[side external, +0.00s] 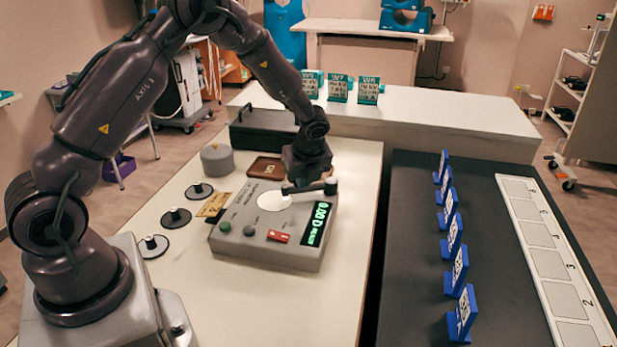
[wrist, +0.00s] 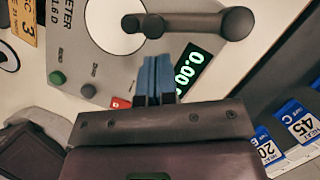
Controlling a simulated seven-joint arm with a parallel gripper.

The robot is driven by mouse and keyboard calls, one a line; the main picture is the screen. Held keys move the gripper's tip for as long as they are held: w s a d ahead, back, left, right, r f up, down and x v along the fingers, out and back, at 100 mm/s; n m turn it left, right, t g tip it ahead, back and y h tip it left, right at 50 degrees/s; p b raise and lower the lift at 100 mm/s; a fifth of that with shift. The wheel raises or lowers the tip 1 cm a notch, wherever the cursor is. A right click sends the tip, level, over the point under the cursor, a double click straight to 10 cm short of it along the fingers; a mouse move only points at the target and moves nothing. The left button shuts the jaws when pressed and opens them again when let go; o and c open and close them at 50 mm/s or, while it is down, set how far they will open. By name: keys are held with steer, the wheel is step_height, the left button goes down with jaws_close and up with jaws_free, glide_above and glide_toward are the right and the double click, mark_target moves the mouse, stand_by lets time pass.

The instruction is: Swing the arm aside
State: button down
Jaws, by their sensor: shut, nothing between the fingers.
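The grey meter (side external: 255,250) sits on the pale table, with a green lit display (side external: 317,223) that also shows in the wrist view (wrist: 190,67). A dark swing arm (side external: 312,187) lies across its top. One end is at a round post (side external: 330,187) at the right; the other reaches over the white round plate (side external: 272,202). In the wrist view the swing arm (wrist: 190,25) runs across the top. My gripper (wrist: 155,78) is shut and empty, its blue-grey fingertips beside the swing arm's plate end. I cannot tell if they touch it. In the side view my gripper (side external: 299,182) is low over the meter.
Several dark discs with knobs (side external: 174,218), a grey cylinder (side external: 217,160), a brown case (side external: 265,168) and a black box (side external: 263,130) are left of or behind the meter. Blue tag stands (side external: 455,242) and a white numbered strip (side external: 545,262) occupy the dark bench at right.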

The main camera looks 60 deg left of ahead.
steer(key=shift+a, duration=0.55)
steer(key=shift+a+m, duration=0.65)
steer(key=shift+m, duration=0.25)
steer(key=shift+w+a+m+t, duration=0.1)
steer(key=shift+a+m+t, duration=0.3)
steer(key=shift+a+m, duration=0.1)
steer(key=a+m, duration=0.1)
steer(key=m, duration=0.1)
steer(key=w+a+m+t+h, duration=0.1)
steer(key=m, duration=0.1)
steer(key=shift+a, duration=0.3)
steer(key=shift+w+a, duration=0.2)
steer(key=shift+w+a+f, duration=0.1)
steer(key=shift+w+a, duration=0.45)
steer(key=shift+a, duration=0.1)
